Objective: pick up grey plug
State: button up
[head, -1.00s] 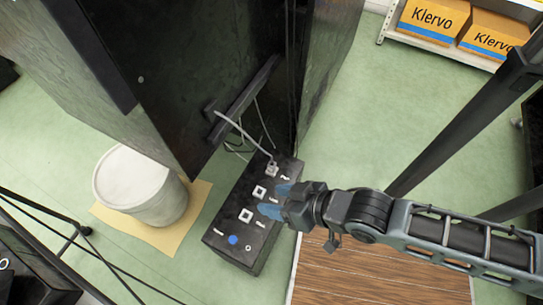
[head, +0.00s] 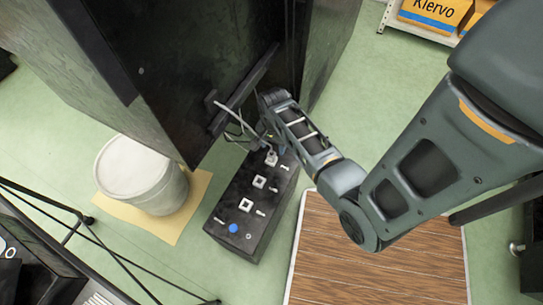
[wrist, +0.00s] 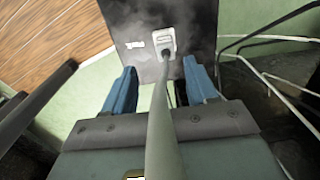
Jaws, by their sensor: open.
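The grey plug (wrist: 167,51) sits in the white-framed socket at the far end of the black box (wrist: 203,18) in the wrist view. Its grey cable (wrist: 161,120) runs back towards the camera, between the fingers and over the gripper body. My gripper (wrist: 160,66) is open, with one blue finger on each side of the cable and the plug just beyond the fingertips. I see no contact with the plug. In the head view the black box (head: 230,200) shows the end socket (head: 271,158), and my arm largely hides the gripper.
A tall black cabinet with a bar handle (head: 232,100) stands behind the box, with loose pale cables (wrist: 262,40) nearby. A white drum (head: 135,175) stands on a yellow sheet to the left. A wooden board (head: 380,255) lies on the green floor to the right.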

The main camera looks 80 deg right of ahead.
aim_at(272, 154)
jog(key=f, duration=0.2)
jog(key=f+b, duration=0.1)
jog(key=f, duration=0.4)
jog(key=shift+w+d+f+b, duration=0.2)
jog(key=shift+w+f+b, duration=0.1)
jog(key=shift+w, duration=0.05)
jog(key=c, duration=0.9)
jog(key=shift+r, duration=0.15)
jog(key=shift+c, duration=0.2)
notch_tip(272, 154, up, 4)
jog(key=shift+r+p, duration=0.15)
jog(key=shift+p, duration=0.45)
jog(key=s+d+r, duration=0.6)
jog(key=d, duration=0.4)
jog(key=shift+r, duration=0.25)
